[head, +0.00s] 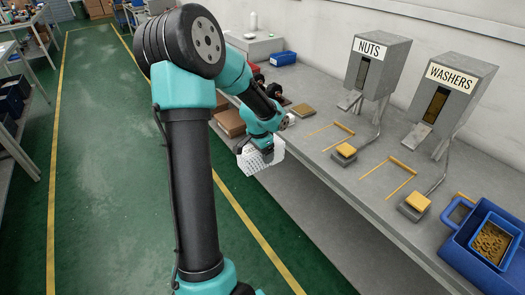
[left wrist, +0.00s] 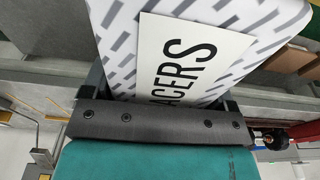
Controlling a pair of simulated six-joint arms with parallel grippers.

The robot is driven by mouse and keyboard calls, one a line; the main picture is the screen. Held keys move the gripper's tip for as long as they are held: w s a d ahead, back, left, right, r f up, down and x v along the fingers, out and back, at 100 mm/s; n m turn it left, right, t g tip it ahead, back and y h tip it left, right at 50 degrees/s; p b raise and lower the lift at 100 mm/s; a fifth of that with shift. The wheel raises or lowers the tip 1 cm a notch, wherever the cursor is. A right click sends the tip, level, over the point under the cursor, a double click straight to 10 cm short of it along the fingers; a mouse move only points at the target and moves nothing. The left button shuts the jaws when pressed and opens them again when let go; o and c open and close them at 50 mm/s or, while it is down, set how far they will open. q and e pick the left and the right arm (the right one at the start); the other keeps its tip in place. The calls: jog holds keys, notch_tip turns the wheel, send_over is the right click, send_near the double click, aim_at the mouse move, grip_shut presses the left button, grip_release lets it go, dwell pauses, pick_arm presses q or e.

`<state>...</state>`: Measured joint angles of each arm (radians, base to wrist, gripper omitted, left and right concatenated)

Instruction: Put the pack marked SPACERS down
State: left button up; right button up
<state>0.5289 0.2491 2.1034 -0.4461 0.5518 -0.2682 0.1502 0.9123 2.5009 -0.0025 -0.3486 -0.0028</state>
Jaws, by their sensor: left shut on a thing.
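The pack marked SPACERS (head: 264,161) is white with grey dashes, and it hangs in my left gripper (head: 258,147) beside the front edge of the workbench (head: 325,185). My left gripper is shut on it. In the left wrist view the pack (left wrist: 122,48) fills the space beyond the gripper, and its white label shows the letters "ACERS"; the rest of the word is hidden by the gripper. The pack looks tilted in the head view. My right gripper is not in view.
Grey dispensers marked NUTS (head: 379,64) and WASHERS (head: 450,101) stand on the bench, with yellow outlines (head: 388,178) before them. A blue bin (head: 460,252) is at the right end. Cardboard boxes (head: 231,122) lie behind my arm. Green floor is open at left.

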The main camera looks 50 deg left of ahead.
pick_arm(q)
jog(key=shift+w, duration=0.15)
jog(key=w+d+r, duration=0.4)
jog(key=w+d, duration=0.3)
jog(key=d, duration=0.4)
jog(key=w+d+r, duration=0.3)
jog(key=w+d, duration=0.5)
jog(key=d, duration=0.3)
jog(key=d+r, duration=0.4)
jog(key=d, duration=0.9)
jog(key=d+r, duration=0.5)
jog(key=d, duration=0.9)
jog(key=shift+w+r+n, duration=0.15)
jog(key=shift+w+n, duration=0.05)
jog(key=shift+n, duration=0.2)
jog(key=shift+d, duration=0.25)
